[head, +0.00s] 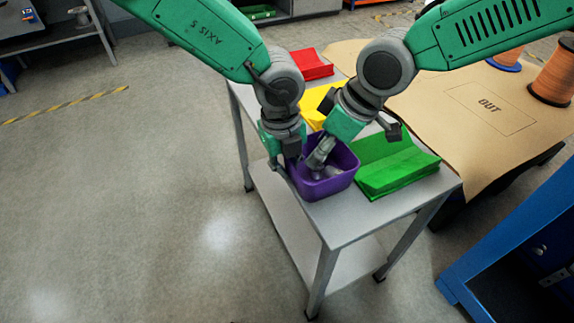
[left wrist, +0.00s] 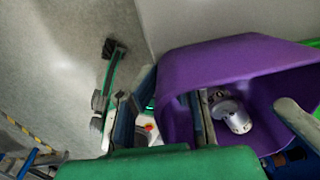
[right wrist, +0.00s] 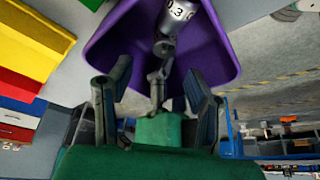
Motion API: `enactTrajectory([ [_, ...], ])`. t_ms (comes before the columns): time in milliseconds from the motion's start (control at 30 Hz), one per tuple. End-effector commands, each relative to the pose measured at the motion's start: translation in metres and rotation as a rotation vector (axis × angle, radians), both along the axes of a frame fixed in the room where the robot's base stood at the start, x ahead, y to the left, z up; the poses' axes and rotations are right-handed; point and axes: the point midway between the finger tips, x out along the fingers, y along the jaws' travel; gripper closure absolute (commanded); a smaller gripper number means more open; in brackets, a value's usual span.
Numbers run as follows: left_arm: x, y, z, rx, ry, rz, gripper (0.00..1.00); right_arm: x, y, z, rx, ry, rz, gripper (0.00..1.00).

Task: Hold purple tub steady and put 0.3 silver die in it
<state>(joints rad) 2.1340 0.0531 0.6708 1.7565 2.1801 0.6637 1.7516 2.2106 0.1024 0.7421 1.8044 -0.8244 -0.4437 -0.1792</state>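The purple tub (head: 322,186) stands upright on the small table, and it fills much of the left wrist view (left wrist: 225,58). My left gripper (head: 290,165) is at the tub's left wall. The left wrist view shows the wall between its fingers, one outside and one inside, shut on it. The silver die (right wrist: 178,20), marked 0.3, lies inside the tub and also shows in the left wrist view (left wrist: 236,116). My right gripper (right wrist: 158,105) points down into the tub with its fingers spread wide. The die is beyond the fingertips, not between them.
A green tray (head: 395,165) stands right of the tub, with yellow (head: 316,103) and red (head: 312,66) trays behind. A brown covered table (head: 435,115) with copper spools (head: 553,75) is at the right. The floor left of the small table is clear.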

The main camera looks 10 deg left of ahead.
Motion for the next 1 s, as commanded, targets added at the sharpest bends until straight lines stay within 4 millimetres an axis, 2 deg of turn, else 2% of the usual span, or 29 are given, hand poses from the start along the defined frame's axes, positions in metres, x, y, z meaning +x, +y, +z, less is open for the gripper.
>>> enactTrajectory([
  [233,0.000,0.000,0.000,-0.001,0.000,0.001,1.00,0.000,-0.004,0.009,0.001,-0.001,0.000,0.54],
  [700,0.000,0.000,0.000,0.000,0.000,0.001,1.00,-0.010,-0.037,0.092,0.001,-0.001,0.000,0.54],
  [833,0.000,0.000,0.000,0.000,0.000,0.001,1.00,-0.012,-0.042,0.104,0.000,0.001,-0.001,0.54],
  [1000,0.001,0.000,0.000,-0.001,0.000,0.001,1.00,-0.012,-0.044,0.110,0.000,0.001,0.000,0.54],
])
